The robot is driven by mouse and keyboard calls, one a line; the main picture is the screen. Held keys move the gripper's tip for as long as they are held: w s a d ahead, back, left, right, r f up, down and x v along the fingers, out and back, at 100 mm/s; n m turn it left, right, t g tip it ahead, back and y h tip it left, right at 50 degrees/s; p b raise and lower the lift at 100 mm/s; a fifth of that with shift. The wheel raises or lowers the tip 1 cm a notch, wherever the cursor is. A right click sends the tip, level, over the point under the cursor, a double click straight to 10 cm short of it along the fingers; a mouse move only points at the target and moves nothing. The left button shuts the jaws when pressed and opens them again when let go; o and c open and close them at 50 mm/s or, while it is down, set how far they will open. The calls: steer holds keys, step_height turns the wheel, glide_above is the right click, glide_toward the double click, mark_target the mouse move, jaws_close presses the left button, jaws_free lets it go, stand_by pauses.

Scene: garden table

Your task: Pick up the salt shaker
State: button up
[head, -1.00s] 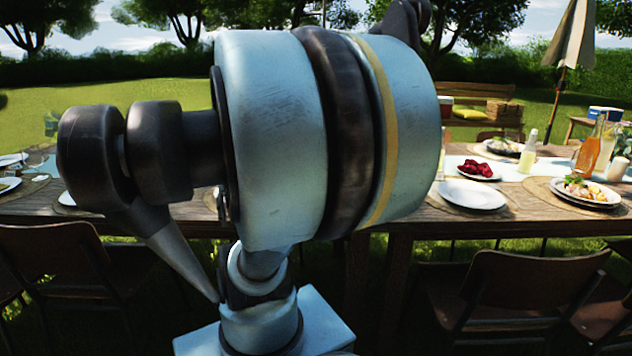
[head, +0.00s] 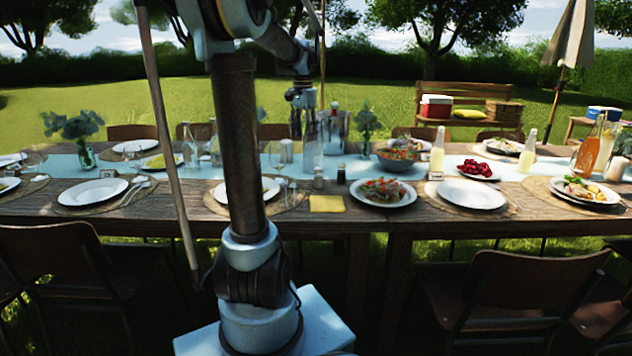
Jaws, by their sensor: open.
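Two small shakers stand upright near the table's front middle: one with a dark top and paler body (head: 318,179), and a darker one (head: 341,173) just right of it. The paler one looks like the salt shaker, but they are too small to be sure. My gripper (head: 304,132) is open and points down, appearing above and slightly left of the shakers in the head view. Nothing shows between its fingers. Its exact distance from the shakers cannot be told.
A yellow napkin (head: 327,203) lies in front of the shakers. A metal bucket (head: 334,132) and a salad bowl (head: 397,160) stand behind. Chairs line the table's front.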

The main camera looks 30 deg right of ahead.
steer(key=m, duration=0.2)
glide_above(318, 172)
steer(key=w, duration=0.1)
steer(key=f, duration=0.8)
steer(key=d+f, duration=0.1)
steer(key=f, duration=0.3)
steer(key=shift+w, duration=0.1)
steer(key=shift+w+f, duration=0.2)
steer(key=shift+f, duration=2.35)
steer(key=shift+c, duration=0.6)
steer(key=c, duration=1.1)
